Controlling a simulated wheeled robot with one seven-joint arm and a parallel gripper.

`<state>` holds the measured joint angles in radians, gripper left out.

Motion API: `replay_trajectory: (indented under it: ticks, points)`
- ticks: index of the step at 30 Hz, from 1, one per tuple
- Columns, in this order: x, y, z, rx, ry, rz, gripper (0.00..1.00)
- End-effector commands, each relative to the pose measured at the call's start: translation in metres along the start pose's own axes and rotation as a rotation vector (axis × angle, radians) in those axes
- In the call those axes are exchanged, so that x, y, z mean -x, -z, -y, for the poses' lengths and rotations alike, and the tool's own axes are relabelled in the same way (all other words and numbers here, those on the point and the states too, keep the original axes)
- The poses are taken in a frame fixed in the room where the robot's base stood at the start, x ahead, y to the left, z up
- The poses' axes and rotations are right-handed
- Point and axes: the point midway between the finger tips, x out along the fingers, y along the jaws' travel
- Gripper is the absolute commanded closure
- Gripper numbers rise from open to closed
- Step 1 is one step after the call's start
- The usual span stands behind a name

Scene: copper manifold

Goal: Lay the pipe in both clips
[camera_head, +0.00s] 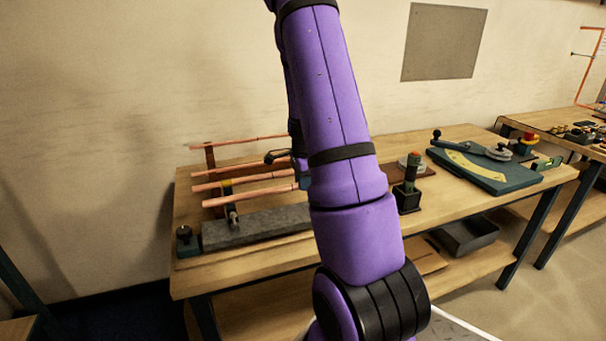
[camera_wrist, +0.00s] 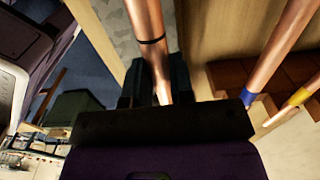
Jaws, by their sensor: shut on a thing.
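My gripper (camera_wrist: 155,82) is shut on a copper pipe (camera_wrist: 147,22) with a narrow black band. The pipe runs between the two dark fingers in the wrist view. A small metal upright (camera_head: 233,218) stands by the slab and may be a clip. I cannot make out both clips.
Two more pipes, one with a blue band (camera_wrist: 285,40) and one with a yellow band (camera_wrist: 299,97), lie by a brown rack (camera_wrist: 270,76). A dark stand (camera_head: 407,195) and a green bending plate (camera_head: 485,168) occupy the bench (camera_head: 465,200) to the right.

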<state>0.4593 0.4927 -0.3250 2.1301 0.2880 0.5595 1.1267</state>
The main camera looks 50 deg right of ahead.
Motion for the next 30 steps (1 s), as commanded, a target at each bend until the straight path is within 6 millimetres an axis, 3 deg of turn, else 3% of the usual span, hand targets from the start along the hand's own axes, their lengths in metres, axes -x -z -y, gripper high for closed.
replay_trajectory:
  ticks: [12, 27, 28, 30]
  points:
    - [-0.039, 0.0, 0.0, 0.0, -0.002, 0.001, 1.0]
    - [-0.048, 0.0, 0.0, 0.0, 0.0, 0.0, 1.0]
    - [-0.048, 0.0, 0.0, 0.0, 0.0, 0.0, 0.76]
    - [-0.048, 0.0, 0.0, 0.0, 0.0, 0.0, 0.6]
